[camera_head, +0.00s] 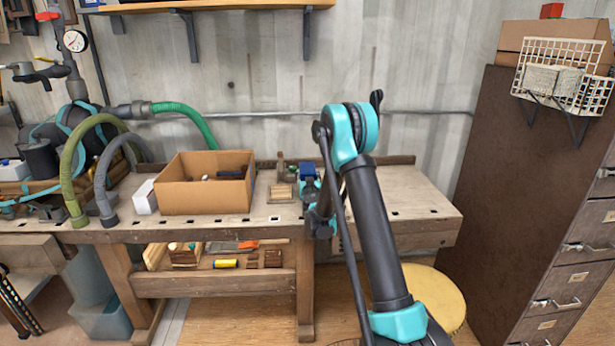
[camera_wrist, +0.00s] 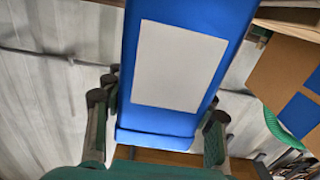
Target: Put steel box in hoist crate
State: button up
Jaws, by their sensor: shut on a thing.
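A blue box with a plain pale grey panel (camera_wrist: 133,113) fills the middle of the wrist view. I cannot tell from its surface whether it is steel. My gripper (camera_wrist: 160,108) is shut on it, one finger at each side. In the head view the gripper (camera_head: 312,192) is over the right half of the workbench, and a small blue part of the box (camera_head: 307,170) shows behind it. My arm hides part of it. Nothing in view is plainly marked as the hoist crate. An open cardboard box (camera_head: 205,202) stands on the bench left of my gripper.
The workbench (camera_head: 405,205) has free room at its right end. Small wooden items (camera_head: 281,193) lie between the cardboard box and my gripper. Hoses (camera_head: 75,165) stand at left. A brown cabinet (camera_head: 490,170) with a white wire basket (camera_head: 565,60) is at right. A yellow round stool (camera_head: 440,295) stands below.

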jog(key=o, duration=1.2)
jog(key=shift+f, duration=0.15)
jog(key=o, duration=0.5)
